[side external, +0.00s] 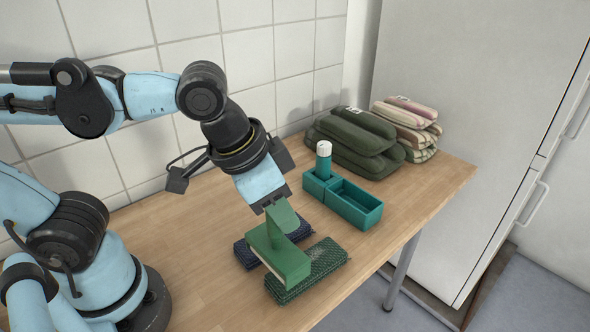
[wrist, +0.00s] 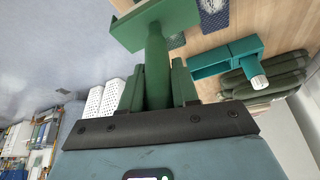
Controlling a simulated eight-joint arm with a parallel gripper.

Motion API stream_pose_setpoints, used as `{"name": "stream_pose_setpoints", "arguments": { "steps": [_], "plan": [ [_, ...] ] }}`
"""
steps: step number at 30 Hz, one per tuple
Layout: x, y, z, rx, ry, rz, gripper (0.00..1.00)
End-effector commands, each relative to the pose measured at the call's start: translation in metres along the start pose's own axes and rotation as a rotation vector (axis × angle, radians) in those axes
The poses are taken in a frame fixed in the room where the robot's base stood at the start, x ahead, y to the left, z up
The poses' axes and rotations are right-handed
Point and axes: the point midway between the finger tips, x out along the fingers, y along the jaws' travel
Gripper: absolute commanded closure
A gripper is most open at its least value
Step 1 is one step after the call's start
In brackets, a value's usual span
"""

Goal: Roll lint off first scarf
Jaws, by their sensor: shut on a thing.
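My gripper (side external: 276,207) is shut on the handle of a green tool (side external: 282,260) with a broad flat head. The handle also shows between the fingers (wrist: 158,92) in the wrist view. In the side view the head is over the left part of a green patterned folded scarf (side external: 318,274); I cannot tell whether it touches. A dark navy folded scarf (side external: 243,254) lies just behind, partly hidden by the tool. Part of the navy scarf (wrist: 214,14) shows in the wrist view, beyond the head. The head's underside is hidden.
A teal tray (side external: 363,217) with a white-capped cylinder (side external: 324,152) stands behind the scarves. Dark green folded textiles (side external: 350,145) and a striped stack (side external: 412,125) sit farther back by the tiled wall. The wooden table's (side external: 425,190) front edge is close to the green scarf.

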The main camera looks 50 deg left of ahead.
Motion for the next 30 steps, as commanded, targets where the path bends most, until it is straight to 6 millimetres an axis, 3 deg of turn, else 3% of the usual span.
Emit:
{"name": "stream_pose_setpoints", "arguments": {
  "steps": [15, 30],
  "plan": [
    [-0.04, 0.0, -0.017, 0.0, 0.0, 0.0, 0.99],
    [-0.042, 0.0, -0.018, 0.0, 0.0, 0.0, 0.99]
  ]
}}
